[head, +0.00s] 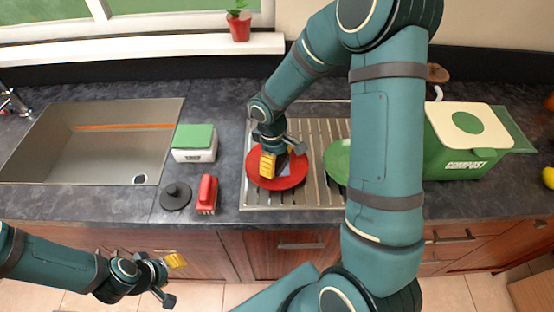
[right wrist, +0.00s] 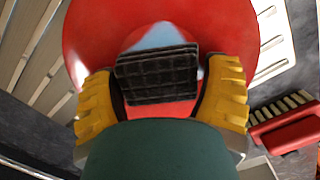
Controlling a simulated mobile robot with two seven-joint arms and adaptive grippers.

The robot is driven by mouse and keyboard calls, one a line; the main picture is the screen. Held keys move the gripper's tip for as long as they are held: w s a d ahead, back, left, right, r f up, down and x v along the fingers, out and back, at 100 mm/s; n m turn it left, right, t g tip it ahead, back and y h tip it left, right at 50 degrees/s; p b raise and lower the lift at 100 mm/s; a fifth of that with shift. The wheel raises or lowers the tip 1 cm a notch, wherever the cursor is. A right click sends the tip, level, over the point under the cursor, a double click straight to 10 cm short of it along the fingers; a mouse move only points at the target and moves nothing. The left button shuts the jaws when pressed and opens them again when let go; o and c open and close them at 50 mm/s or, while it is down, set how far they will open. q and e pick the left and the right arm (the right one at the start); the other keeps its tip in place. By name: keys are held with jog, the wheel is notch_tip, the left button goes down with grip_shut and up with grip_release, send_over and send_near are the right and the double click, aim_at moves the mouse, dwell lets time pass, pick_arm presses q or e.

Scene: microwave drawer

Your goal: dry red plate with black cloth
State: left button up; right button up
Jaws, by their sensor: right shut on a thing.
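The red plate (head: 257,179) lies on the metal drying rack (head: 318,112) and fills much of the right wrist view (right wrist: 95,35). My right gripper (head: 276,161) is over the plate. In the right wrist view its yellow fingers (right wrist: 160,85) are shut on the black cloth (right wrist: 157,72), a dark, ridged pad. The cloth is over the plate's middle; I cannot tell if it touches. A pale bluish patch shows on the plate beside it. My left gripper (head: 171,281) is open and empty, low in front of the counter.
A green plate (head: 335,160) is right of the red one, partly behind my arm. A red brush (head: 207,194), black stopper (head: 175,195) and green-topped box (head: 194,142) stand left of the rack. The sink (head: 105,150) is further left, the compost bin (head: 475,172) right.

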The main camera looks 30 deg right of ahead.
jog(key=shift+w, duration=0.15)
jog(key=shift+w+a+r, duration=0.1)
jog(key=shift+w+a, duration=0.05)
jog(key=shift+w, duration=0.05)
jog(key=shift+s+d, duration=0.35)
jog(key=shift+s, duration=0.35)
jog(key=shift+w+a+f, duration=0.2)
jog(key=shift+w+a, duration=0.2)
jog(key=shift+w, duration=0.3)
jog(key=shift+s+d+r, duration=0.1)
jog(key=shift+s+d, duration=0.3)
jog(key=shift+s, duration=0.3)
jog(key=shift+w+a+b, duration=0.3)
jog(key=shift+w+a, duration=0.1)
jog(key=shift+w, duration=0.3)
jog(key=shift+s+d, duration=0.1)
